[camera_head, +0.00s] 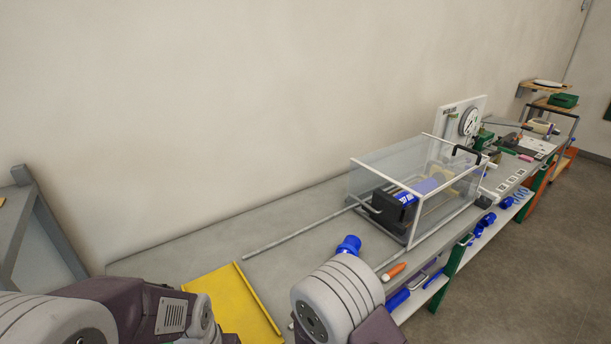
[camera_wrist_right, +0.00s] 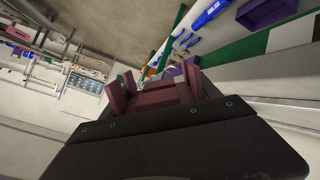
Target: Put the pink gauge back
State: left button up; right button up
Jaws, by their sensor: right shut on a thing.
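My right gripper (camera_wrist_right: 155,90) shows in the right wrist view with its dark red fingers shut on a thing. That thing is mostly hidden between and behind the fingers, so I cannot tell whether it is the pink gauge. In the head view small pink pieces (camera_head: 507,151) lie on the far part of the bench, too small to tell what they are. In the head view only links of my arms show at the bottom, and neither gripper is visible there.
A clear box with a white frame (camera_head: 415,220) stands on the long grey bench (camera_head: 190,236). A yellow tray (camera_head: 240,306) lies at the near end. A white panel with a round dial (camera_head: 468,121) stands farther back. Blue parts (camera_head: 480,228) lie on the lower shelf.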

dwell(0.8)
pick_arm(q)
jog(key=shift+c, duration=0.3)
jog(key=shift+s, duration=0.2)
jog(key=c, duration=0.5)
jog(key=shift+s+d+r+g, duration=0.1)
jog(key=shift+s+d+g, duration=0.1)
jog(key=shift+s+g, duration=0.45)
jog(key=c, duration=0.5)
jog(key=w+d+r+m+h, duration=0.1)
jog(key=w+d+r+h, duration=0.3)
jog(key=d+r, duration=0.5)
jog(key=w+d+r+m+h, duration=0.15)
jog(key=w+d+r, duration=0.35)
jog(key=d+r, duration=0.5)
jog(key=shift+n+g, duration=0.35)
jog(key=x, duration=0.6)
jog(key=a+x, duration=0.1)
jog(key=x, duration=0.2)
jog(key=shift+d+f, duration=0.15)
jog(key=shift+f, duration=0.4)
pick_arm(e)
jog(key=s+a+r+n+t+y, duration=0.1)
jog(key=a+r+n+t+y, duration=0.2)
jog(key=a+r, duration=0.7)
jog(key=shift+s+a+n, duration=0.2)
jog(key=shift+s+n, duration=0.15)
jog(key=shift+n, duration=0.45)
